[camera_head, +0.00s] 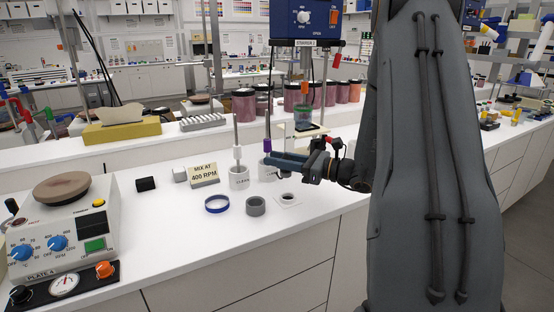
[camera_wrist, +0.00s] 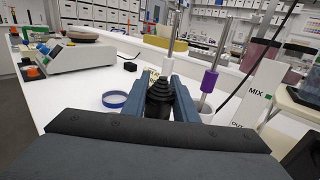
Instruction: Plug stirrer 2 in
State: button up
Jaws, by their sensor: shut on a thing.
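Stirrer 2 appears to be the blue motor box (camera_head: 314,18) with a white knob and an orange switch, at the top of the head view; its label is too small to read surely. My gripper (camera_head: 276,162) is level above the white bench, behind the white square plate. In the wrist view its two blue-grey fingers (camera_wrist: 158,80) are shut on a black ribbed, tapered piece (camera_wrist: 159,98), which looks like a plug. The head view does not show this piece clearly. A white square plate with a round centre (camera_head: 288,200) lies on the bench; I cannot tell whether it is a socket.
White cups with rods (camera_head: 239,180) stand left of and behind my gripper. A blue ring (camera_head: 217,204) and a grey ring (camera_head: 256,207) lie in front. A "MIX AT 400 RPM" sign (camera_head: 204,174) and a hotplate (camera_head: 63,232) are further left. The front bench is mostly clear.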

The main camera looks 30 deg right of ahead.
jog(key=shift+s+d+f+b, duration=0.15)
jog(key=shift+f+b, duration=0.65)
jog(key=shift+f, duration=0.7)
jog(key=shift+s+d+f+b, duration=0.15)
jog(key=shift+f+b, duration=0.65)
jog(key=shift+f, duration=0.65)
jog(key=shift+f+b, duration=0.45)
jog(key=shift+f, duration=0.75)
jog(key=o, duration=1.1)
jog(key=b+v, duration=0.1)
jog(key=v, duration=0.6)
jog(key=shift+s+d, duration=0.25)
jog(key=shift+s, duration=0.05)
